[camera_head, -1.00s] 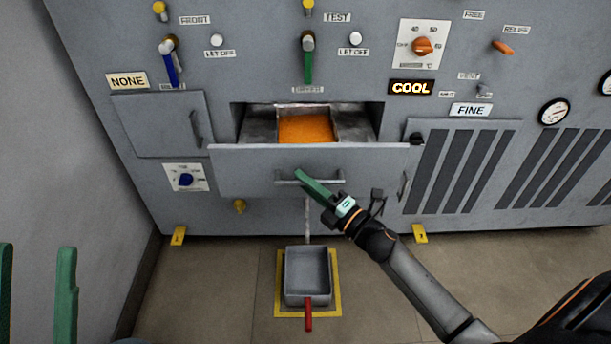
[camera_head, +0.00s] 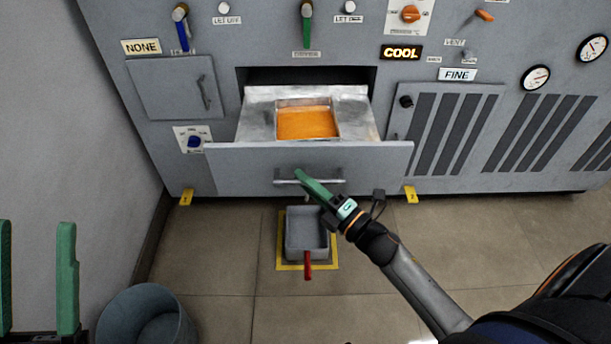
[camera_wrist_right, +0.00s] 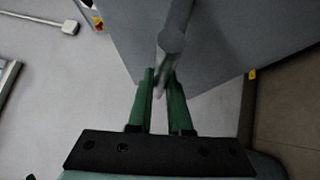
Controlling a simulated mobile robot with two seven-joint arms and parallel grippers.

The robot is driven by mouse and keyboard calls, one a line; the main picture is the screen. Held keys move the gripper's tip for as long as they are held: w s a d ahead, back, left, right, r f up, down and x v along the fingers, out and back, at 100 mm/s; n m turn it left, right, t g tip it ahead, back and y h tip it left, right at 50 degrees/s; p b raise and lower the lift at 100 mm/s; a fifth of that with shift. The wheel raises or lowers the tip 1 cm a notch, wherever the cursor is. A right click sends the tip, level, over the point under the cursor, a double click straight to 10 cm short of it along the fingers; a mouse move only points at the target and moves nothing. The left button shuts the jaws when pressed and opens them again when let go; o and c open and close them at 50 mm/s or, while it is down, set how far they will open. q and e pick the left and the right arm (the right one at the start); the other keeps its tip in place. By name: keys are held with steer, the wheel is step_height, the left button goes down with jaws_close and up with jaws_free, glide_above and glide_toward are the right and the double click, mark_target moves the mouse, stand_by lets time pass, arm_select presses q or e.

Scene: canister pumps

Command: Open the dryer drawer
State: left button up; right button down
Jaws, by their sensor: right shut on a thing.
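The dryer drawer (camera_head: 230,165) stands pulled well out of the grey machine front, and its metal inside with a pan of orange material (camera_head: 307,122) shows from above. My right gripper (camera_head: 300,175) is shut on the drawer's bar handle (camera_head: 325,181). In the right wrist view the green fingers (camera_wrist_right: 160,90) close around the grey bar (camera_wrist_right: 174,38). My left gripper (camera_head: 38,275) is at the lower left, its two green fingers apart with nothing between them, away from the drawer.
A grey pan with a red handle (camera_head: 307,232) sits on a yellow-marked floor square below the drawer. A round bucket (camera_head: 148,318) stands at the lower left. Yellow floor brackets (camera_head: 411,195) sit at the machine's base. Floor to the right is clear.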

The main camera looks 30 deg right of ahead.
steer(key=shift+s, duration=0.1)
steer(key=c, duration=0.8)
jaws_free()
steer(key=shift+c, duration=0.2)
steer(key=p+v, duration=0.1)
steer(key=v, duration=1.1)
steer(key=shift+s, duration=0.3)
